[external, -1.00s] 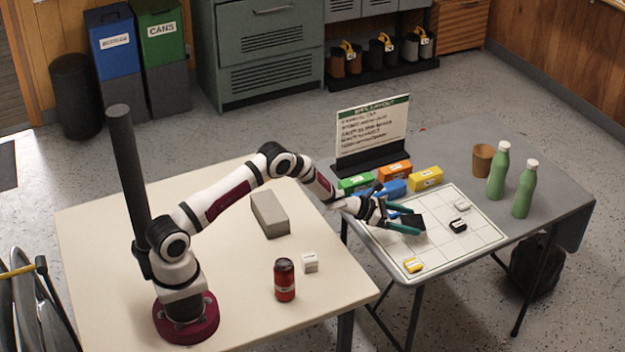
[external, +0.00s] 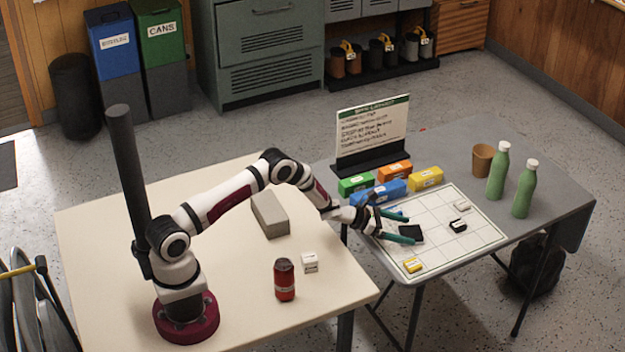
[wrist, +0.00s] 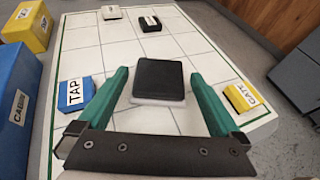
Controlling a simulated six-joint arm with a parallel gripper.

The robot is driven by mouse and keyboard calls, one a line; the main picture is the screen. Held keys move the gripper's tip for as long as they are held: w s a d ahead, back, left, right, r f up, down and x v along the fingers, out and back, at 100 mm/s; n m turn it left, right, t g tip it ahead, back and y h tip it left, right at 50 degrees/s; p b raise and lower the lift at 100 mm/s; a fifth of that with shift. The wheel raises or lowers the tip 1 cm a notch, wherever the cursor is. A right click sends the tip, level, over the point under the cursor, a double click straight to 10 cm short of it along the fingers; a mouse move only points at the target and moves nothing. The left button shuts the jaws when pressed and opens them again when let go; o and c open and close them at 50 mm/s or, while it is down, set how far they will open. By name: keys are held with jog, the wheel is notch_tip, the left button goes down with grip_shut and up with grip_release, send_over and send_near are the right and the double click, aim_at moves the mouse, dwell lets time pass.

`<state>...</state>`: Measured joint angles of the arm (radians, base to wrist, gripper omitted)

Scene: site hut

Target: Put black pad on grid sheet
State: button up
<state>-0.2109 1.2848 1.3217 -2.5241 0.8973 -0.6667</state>
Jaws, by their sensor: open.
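The black pad (external: 410,233) lies on the white grid sheet (external: 476,243) on the grey table. In the wrist view the black pad (wrist: 159,78) sits on the grid sheet (wrist: 112,52), between and just beyond my fingertips. My gripper (external: 407,227) is open, with its green fingers spread either side of the pad, and it holds nothing. It also shows in the wrist view (wrist: 160,85) with clear gaps between the fingers and the pad.
On the sheet are a blue TAP block (wrist: 74,93), a yellow GATE block (external: 412,265), a black block (external: 458,225) and a white block (external: 462,206). Coloured boxes (external: 392,189) and a sign (external: 371,132) stand behind. Green bottles (external: 498,172) stand at right.

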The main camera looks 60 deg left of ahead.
jog(key=v, duration=1)
jog(key=shift+s+a+r, duration=0.1)
jog(key=shift+s+r, duration=0.05)
jog(key=shift+s, duration=0.2)
jog(key=s+d+r+m+g+h, duration=0.65)
jog(key=s+d+r+m, duration=0.65)
jog(key=d+r+m, duration=0.25)
jog(key=s+a+r+m+g+y, duration=0.2)
jog(key=s+m+g+y, duration=0.45)
jog(key=s+m, duration=1.1)
jog(key=s+a+m+y, duration=0.4)
jog(key=s+a+y, duration=0.3)
jog(key=s+a, duration=0.4)
jog(key=shift+s+a, duration=0.2)
jog(key=shift+s, duration=0.35)
